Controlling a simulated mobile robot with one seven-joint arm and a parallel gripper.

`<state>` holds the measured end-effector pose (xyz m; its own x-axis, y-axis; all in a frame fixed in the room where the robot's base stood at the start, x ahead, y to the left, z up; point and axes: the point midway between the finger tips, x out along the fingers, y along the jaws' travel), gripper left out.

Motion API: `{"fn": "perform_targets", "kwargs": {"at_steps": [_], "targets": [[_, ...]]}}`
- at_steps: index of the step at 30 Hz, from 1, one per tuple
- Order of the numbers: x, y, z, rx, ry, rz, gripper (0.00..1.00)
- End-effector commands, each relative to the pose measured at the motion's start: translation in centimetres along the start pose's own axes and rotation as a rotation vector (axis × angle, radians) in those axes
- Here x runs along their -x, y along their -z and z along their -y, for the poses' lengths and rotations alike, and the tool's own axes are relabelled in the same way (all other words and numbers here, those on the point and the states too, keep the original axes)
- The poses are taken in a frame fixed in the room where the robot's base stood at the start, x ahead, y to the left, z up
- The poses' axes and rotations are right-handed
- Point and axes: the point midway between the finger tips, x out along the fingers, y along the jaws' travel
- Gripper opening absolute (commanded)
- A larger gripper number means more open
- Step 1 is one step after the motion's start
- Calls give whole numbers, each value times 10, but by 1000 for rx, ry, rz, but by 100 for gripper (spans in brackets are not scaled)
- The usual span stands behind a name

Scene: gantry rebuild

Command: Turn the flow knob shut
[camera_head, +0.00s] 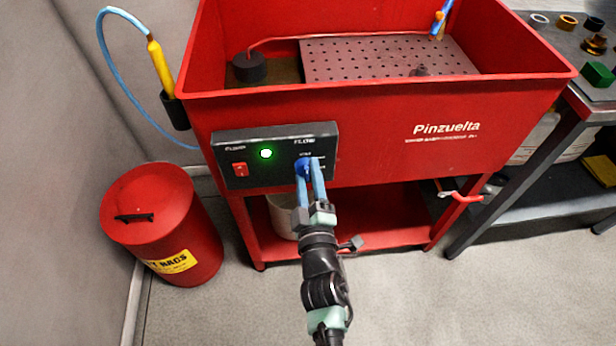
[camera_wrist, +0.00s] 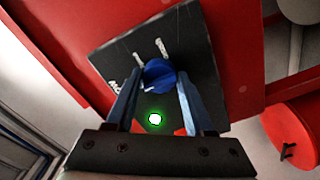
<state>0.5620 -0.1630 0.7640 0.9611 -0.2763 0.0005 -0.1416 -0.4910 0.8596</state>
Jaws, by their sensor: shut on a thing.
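The blue flow knob (camera_head: 301,166) sits on the right half of the dark control panel (camera_head: 240,175) on the front of the red parts washer (camera_head: 370,140). In the wrist view the knob (camera_wrist: 158,76) shows between my fingers, with a small pale mark on its face. My gripper (camera_head: 312,172) reaches up to the panel and is shut on the knob; its two blue fingers (camera_wrist: 158,92) lie on either side of it. The panel labels are too blurred to read fully. The finger contact is partly hidden in the head view.
A lit green lamp (camera_head: 266,154) and a red switch (camera_head: 240,170) are on the panel's left. A red rag bin (camera_head: 155,220) stands on the floor at left. A yellow-handled tool on a blue hose (camera_head: 160,66) hangs at the washer's left side. A metal bench (camera_head: 590,95) stands at right.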

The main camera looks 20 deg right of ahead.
Motion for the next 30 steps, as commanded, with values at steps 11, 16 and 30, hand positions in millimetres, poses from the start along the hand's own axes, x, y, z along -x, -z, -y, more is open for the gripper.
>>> {"fn": "perform_targets", "kwargs": {"at_steps": [11,16,30], "targets": [[1,-1,1,32,3,2,0],[1,-1,1,32,3,2,0],[0,0,0,28,1,1,83]]}}
